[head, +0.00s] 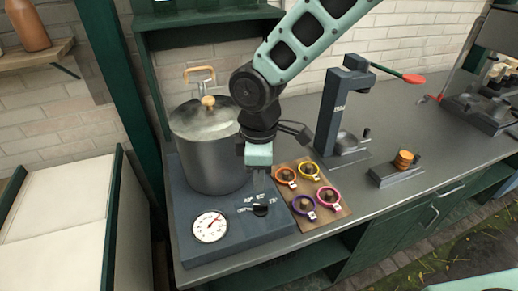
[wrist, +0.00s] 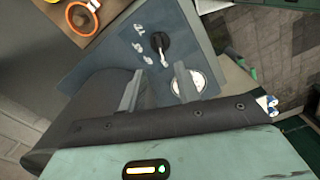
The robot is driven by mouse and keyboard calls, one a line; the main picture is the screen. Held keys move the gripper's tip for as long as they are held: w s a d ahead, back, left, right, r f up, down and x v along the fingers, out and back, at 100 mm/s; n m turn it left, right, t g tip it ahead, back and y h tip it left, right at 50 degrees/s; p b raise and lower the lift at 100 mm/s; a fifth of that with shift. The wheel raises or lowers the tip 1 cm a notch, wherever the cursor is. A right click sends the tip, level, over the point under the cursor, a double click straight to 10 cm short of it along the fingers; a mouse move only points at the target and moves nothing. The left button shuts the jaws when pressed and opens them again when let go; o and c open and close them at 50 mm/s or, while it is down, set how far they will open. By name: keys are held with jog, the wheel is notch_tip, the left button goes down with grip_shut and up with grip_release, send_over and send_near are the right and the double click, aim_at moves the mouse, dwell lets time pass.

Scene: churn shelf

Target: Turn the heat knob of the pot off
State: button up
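The steel pot (head: 212,160) stands lidded on a blue-grey stove base (head: 190,250), with steam showing around its lid. The black heat knob (head: 260,210) is on the base's top, in front of the pot and right of a white round dial (head: 210,227). In the wrist view the knob (wrist: 160,43) has a pale pointer, with white markings beside it. My gripper (head: 258,185) points down just above the knob. In the wrist view its two fingers (wrist: 158,72) are spread with nothing between them, and the knob shows beyond their tips. Contact is not visible.
A wooden board (head: 325,212) with several coloured rings lies right of the stove base. A dark press with a red-handled lever (head: 333,110) stands behind it. A small block holding a wooden piece (head: 403,160) is farther right. The countertop between them is clear.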

notch_tip(320, 180, up, 8)
jog(key=shift+b, duration=0.35)
jog(key=shift+f, duration=0.15)
jog(key=s+d+m, duration=0.4)
jog(key=s+d, duration=0.1)
jog(key=s, duration=0.4)
jog(key=s+d+m, duration=0.5)
jog(key=s, duration=0.4)
jog(key=shift+s+d+f+y, duration=0.3)
jog(key=shift+d+f, duration=0.05)
jog(key=shift+d, duration=0.05)
